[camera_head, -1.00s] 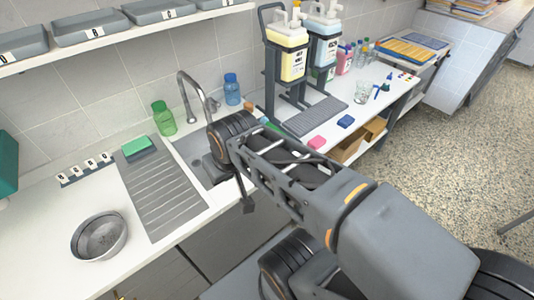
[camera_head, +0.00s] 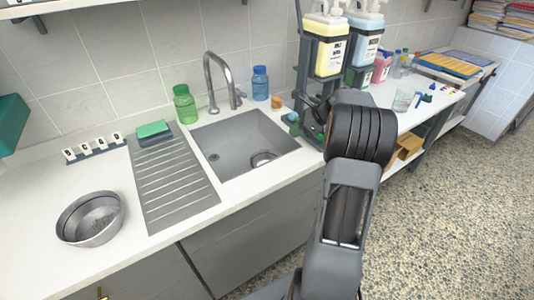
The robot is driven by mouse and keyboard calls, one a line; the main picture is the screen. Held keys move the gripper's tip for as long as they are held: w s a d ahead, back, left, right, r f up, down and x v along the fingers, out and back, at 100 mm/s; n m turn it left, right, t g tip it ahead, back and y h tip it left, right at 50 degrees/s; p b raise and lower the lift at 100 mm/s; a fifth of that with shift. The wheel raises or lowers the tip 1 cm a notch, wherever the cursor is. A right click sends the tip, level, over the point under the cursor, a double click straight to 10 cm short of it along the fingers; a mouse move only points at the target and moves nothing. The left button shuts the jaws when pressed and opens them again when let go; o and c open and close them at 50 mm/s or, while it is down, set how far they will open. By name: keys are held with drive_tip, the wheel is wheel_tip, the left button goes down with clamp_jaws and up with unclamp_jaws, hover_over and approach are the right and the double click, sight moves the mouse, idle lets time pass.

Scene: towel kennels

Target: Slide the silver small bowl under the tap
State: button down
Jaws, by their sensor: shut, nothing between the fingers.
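A small silver bowl (camera_head: 263,159) sits in the sink basin (camera_head: 225,138), towards its front right. The curved metal tap (camera_head: 208,72) stands behind the sink, its spout reaching over the basin's left part. The bowl is to the right of the spout. A larger silver bowl (camera_head: 90,217) stands on the counter left of the drainboard. My gripper (camera_head: 314,118) is just right of the sink, in front of the dispenser stand, partly hidden by my wrist. It is shut and empty, apart from the small bowl.
A green sponge (camera_head: 153,130) lies at the back of the ridged drainboard (camera_head: 172,180). Soap dispensers (camera_head: 327,45) stand right of the sink.

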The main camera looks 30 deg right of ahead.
sight(253, 158)
drive_tip(key=b+x, duration=0.1)
drive_tip(key=x, duration=1.9)
drive_tip(key=shift+w+d, duration=0.1)
drive_tip(key=shift+d, duration=0.15)
